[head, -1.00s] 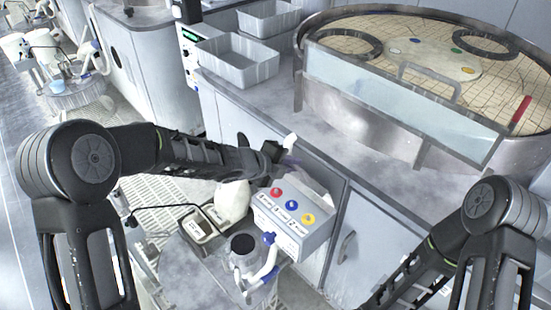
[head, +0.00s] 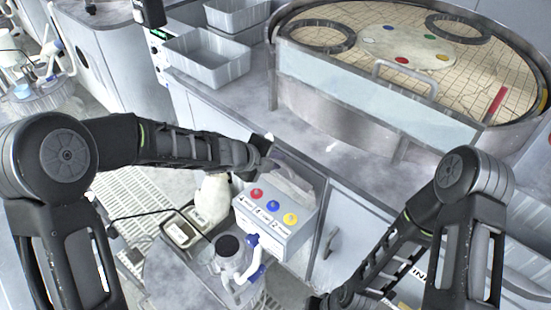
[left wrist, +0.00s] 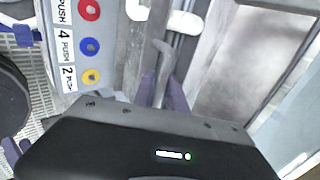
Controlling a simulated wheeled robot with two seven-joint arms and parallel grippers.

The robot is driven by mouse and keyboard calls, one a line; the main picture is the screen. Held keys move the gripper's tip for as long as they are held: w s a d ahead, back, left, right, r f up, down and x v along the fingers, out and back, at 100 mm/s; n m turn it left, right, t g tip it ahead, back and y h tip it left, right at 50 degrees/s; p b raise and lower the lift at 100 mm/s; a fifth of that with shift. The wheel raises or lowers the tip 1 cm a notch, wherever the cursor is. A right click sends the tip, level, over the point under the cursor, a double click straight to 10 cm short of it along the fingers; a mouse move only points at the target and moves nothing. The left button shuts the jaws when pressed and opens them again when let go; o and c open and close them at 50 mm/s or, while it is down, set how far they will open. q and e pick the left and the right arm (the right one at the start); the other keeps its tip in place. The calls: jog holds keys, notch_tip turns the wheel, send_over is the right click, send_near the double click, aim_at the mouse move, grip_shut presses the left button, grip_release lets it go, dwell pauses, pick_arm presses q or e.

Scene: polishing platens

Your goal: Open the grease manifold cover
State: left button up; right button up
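The grease manifold is a grey box (head: 272,232) with red, blue and yellow buttons on its sloped front, low in front of the cabinets. A grey flap-like cover (head: 292,182) shows at its top back, but how far it stands open is unclear. My left gripper (head: 272,162) is at the box's upper back edge. In the left wrist view, its purple fingers (left wrist: 161,92) straddle a thin grey curved handle (left wrist: 163,62) beside the button panel (left wrist: 85,48). Whether they grip it is unclear. My right arm reaches down at lower right; its fingers are not visible.
A white bottle (head: 212,198), a small labelled tray (head: 181,232) and a grey container with a dark top (head: 229,246) crowd the stand left of the box. Behind are the counter (head: 300,125), bins (head: 207,60) and a large round platen (head: 500,75) with a clear guard.

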pick_arm(q)
jog(key=shift+o, duration=1.3)
jog(key=p+v, duration=0.3)
jog(key=v, duration=0.5)
jog(key=shift+r, duration=0.1)
